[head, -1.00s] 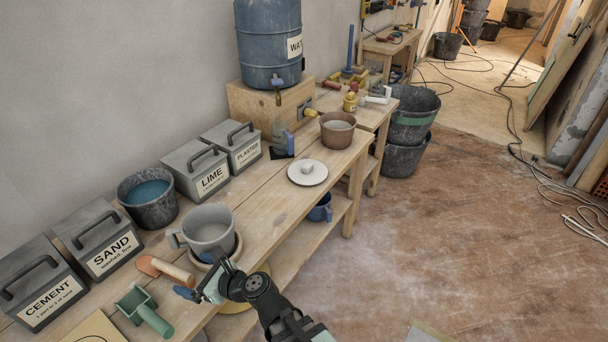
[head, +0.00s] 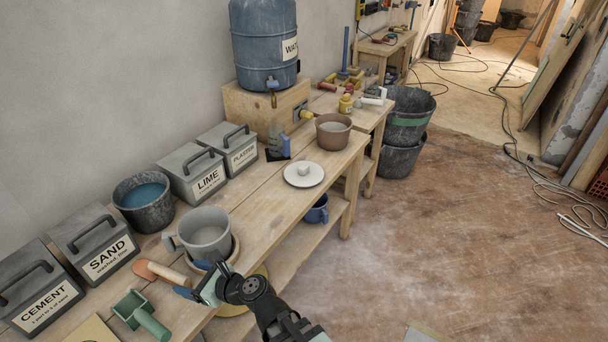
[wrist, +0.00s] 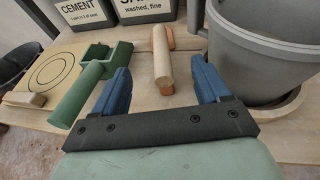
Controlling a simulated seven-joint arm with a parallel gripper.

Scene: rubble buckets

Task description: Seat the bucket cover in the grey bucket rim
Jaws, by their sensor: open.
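The bucket cover, a round off-white disc with a small knob (head: 304,174), lies flat on the bench towards its right end, knob up. The grey bucket (head: 205,236), with a side handle, stands upright in a tan dish on the bench, its open rim upward. It also fills the right of the wrist view (wrist: 262,55). My gripper (head: 196,281) is open and empty, low in front of the grey bucket, away from the cover. In the wrist view the blue fingers of my gripper (wrist: 160,80) are apart, with a wooden-handled tool beyond them.
A green scoop (head: 142,314) and the wooden-handled tool (head: 165,272) lie near my gripper. A dark bucket of blue water (head: 144,203) and labelled boxes (head: 105,250) line the wall. A brown pot (head: 333,131) stands beyond the cover. The bench front edge is close to my arm.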

